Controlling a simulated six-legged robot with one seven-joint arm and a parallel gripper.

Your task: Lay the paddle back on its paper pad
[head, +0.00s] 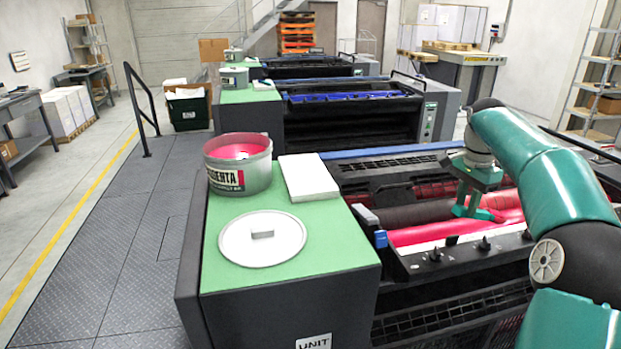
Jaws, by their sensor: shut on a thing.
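The white paper pad (309,177) lies bare on the green top of the nearest unit, to the right of the ink can. My gripper (472,210) is at the right, low over the magenta ink rollers of that unit and well to the right of the pad. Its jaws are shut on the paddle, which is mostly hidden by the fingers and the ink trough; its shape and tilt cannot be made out.
An open magenta ink can (238,178) and a round lid (262,238) stand on the green top (330,245). A dark trough edge with knobs (460,250) runs in front of the rollers (420,232). More units stand behind. The plate walkway (110,260) at left is clear.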

